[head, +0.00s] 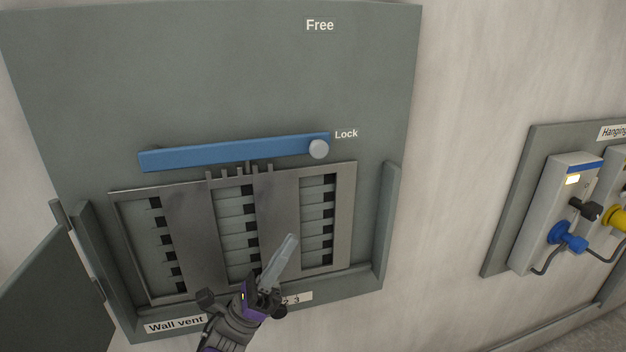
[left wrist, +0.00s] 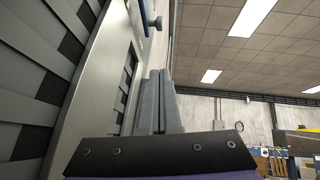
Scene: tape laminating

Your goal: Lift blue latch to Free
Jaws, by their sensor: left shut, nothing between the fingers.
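The blue latch (head: 230,151) is a long bar lying nearly level across the wall panel, just above the vent. Its right end has a round grey knob (head: 318,149) beside the "Lock" label (head: 346,134). The "Free" label (head: 320,25) is high above it near the panel's top. My left gripper (head: 291,238) is shut and empty, in front of the vent's lower right part, below the latch and apart from it. In the left wrist view its closed fingers (left wrist: 160,100) point up along the vent frame, with a small bluish part (left wrist: 152,20) above them. My right gripper is out of view.
The slatted wall vent (head: 346,215) has grey sliding plates and a raised rim. An open grey door (head: 45,280) stands at the lower left. Hanging devices with blue and yellow plugs (head: 568,237) are on a board at the right. The panel above the latch is clear.

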